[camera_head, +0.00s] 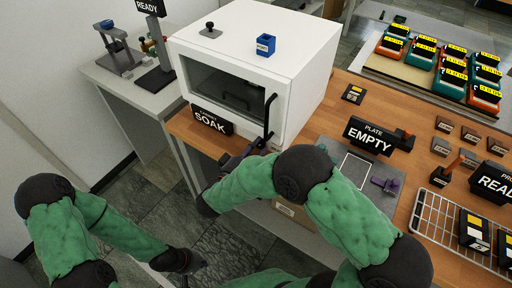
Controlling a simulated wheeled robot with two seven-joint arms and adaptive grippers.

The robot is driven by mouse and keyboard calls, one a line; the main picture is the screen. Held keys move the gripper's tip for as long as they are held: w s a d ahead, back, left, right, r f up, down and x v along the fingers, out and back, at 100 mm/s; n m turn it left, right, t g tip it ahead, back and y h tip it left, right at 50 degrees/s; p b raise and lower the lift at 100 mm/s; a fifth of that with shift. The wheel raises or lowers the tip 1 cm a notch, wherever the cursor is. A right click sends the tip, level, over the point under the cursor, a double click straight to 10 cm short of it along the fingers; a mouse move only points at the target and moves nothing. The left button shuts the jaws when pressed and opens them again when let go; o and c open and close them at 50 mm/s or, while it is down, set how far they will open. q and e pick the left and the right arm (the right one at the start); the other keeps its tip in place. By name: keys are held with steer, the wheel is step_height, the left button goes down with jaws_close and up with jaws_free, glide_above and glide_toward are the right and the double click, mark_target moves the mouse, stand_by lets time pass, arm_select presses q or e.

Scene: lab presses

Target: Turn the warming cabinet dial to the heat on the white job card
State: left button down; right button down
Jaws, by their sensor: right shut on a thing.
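The white warming cabinet (305,65) stands at the back centre with its dark-windowed door closed. A black door handle (269,115) runs down the door's right side. A black knob (210,30) stands on the cabinet's top; I cannot tell whether it is the dial. My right gripper (245,154) is at the handle's lower end, below the door, and looks shut on it; my own arm partly hides the contact. My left gripper (196,266) hangs low over the floor, away from the cabinet; its fingers are unclear. I cannot make out a white job card.
A blue block (265,44) sits on the cabinet. A SOAK sign (211,121) stands before it, an EMPTY sign (369,136) to its right. A wire rack (436,222) and small blocks occupy the right bench. A grey side bench (120,92) is at left.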

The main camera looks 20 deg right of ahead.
steer(key=shift+s+f, duration=0.1)
steer(key=shift+f, duration=0.05)
steer(key=m+p, duration=0.1)
steer(key=m, duration=0.1)
steer(key=shift+m, duration=0.4)
steer(key=shift+f+m+p, duration=0.15)
steer(key=shift+m+p, duration=0.45)
steer(key=shift+m, duration=1)
steer(key=c, duration=1.2)
jaws_free()
steer(key=shift+o, duration=0.2)
steer(key=v, duration=1.2)
